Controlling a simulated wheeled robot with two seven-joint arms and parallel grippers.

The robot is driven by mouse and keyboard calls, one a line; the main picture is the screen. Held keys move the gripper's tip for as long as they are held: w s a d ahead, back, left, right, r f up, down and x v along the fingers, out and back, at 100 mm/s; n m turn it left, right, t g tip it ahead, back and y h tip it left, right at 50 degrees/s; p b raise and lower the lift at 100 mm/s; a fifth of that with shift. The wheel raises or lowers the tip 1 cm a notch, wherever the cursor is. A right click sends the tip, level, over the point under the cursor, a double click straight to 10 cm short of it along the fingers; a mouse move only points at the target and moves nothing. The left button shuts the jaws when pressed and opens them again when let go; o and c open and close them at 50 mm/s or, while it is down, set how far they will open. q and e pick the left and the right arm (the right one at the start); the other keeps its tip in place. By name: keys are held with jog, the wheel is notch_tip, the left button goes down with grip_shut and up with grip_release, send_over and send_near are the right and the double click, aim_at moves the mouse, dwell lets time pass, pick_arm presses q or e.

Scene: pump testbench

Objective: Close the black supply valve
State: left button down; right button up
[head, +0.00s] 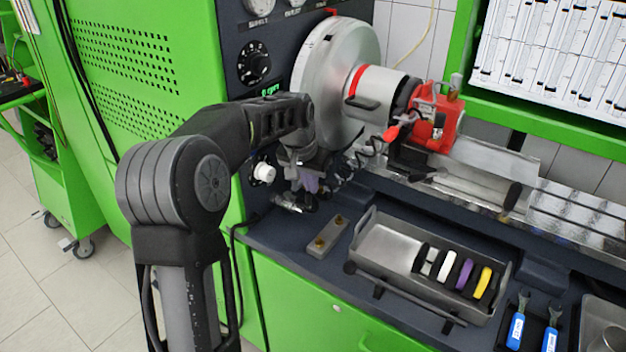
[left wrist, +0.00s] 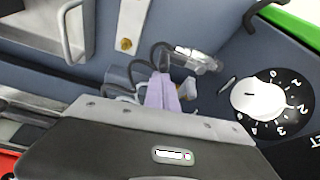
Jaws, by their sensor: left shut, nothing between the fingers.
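My left gripper (head: 308,184) is low in front of the pump testbench, beside the dark control panel. Its light purple fingers also show in the left wrist view (left wrist: 163,92), shut with nothing between them. A small silver fitting (head: 292,203) sits just left of and below the fingers; a similar silver fitting shows beyond the fingertips in the left wrist view (left wrist: 195,59), with thin black hoses beside it. I cannot clearly make out a black valve handle; the gripper and arm hide part of this area. My right gripper is not in view.
A white knob (head: 264,173) is on the panel near the gripper, and its numbered dial shows in the wrist view (left wrist: 255,98). A steel tray (head: 385,243) holds several coloured rings. A small metal block (head: 328,237) lies left of it. A large silver drum (head: 335,75) stands behind.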

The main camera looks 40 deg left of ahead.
aim_at(307, 196)
pick_arm(q)
jog(key=shift+s+m, duration=0.35)
jog(key=shift+m, duration=0.15)
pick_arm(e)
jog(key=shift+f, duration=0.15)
pick_arm(q)
jog(key=s+m, duration=0.1)
jog(key=s+m+h+b, duration=0.1)
jog(key=m, duration=0.1)
jog(key=shift+s+m+h, duration=0.15)
jog(key=shift+m+h, duration=0.15)
jog(key=shift+s+a+b, duration=0.55)
jog(key=shift+s+a, duration=0.1)
jog(key=shift+s, duration=0.35)
jog(key=shift+s+a+b, duration=0.5)
jog(key=shift+s+a, duration=0.1)
jog(key=shift+s, duration=0.35)
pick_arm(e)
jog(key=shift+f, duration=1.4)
